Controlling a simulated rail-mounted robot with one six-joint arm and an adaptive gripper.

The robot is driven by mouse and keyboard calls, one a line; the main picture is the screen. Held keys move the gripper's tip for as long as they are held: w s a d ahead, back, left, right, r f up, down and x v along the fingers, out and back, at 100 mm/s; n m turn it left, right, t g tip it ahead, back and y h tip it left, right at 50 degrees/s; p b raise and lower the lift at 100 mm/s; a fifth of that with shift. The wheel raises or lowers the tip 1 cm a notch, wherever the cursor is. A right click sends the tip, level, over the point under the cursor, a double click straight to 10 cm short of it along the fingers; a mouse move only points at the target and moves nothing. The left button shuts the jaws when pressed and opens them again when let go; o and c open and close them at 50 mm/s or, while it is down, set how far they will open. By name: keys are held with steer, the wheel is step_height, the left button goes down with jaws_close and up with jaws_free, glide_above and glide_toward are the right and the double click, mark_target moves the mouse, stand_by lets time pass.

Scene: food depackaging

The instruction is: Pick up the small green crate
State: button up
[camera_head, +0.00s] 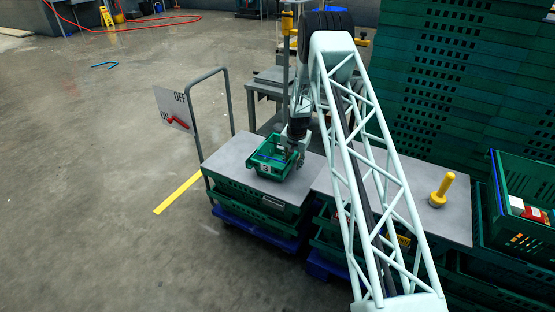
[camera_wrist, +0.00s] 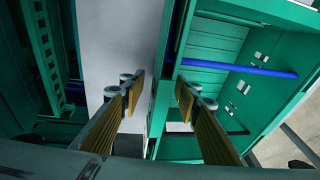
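The small green crate (camera_head: 263,168), with a number label on its front, sits on the grey top (camera_head: 232,152) of a stack of larger green crates. Blue bars show at the crate; one crosses its inside in the wrist view. My gripper (camera_head: 292,152) is down at the crate's right side. In the wrist view, my gripper (camera_wrist: 160,88) has its two yellow-padded fingers apart, one on each side of the crate wall (camera_wrist: 162,100). The right finger is over the inside of the crate, the left finger outside. I cannot tell whether either pad touches the wall.
A second grey top to the right carries a yellow peg (camera_head: 440,190). A green crate with packages (camera_head: 508,225) stands at the far right, by tall green crate stacks (camera_head: 460,80). A trolley handle (camera_head: 228,100) and OFF/ON sign (camera_head: 173,108) stand left. The left floor is mostly clear.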

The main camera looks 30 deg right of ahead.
steer(key=shift+w+f, duration=0.1)
steer(key=shift+f, duration=0.25)
steer(key=shift+c, duration=0.9)
jaws_close()
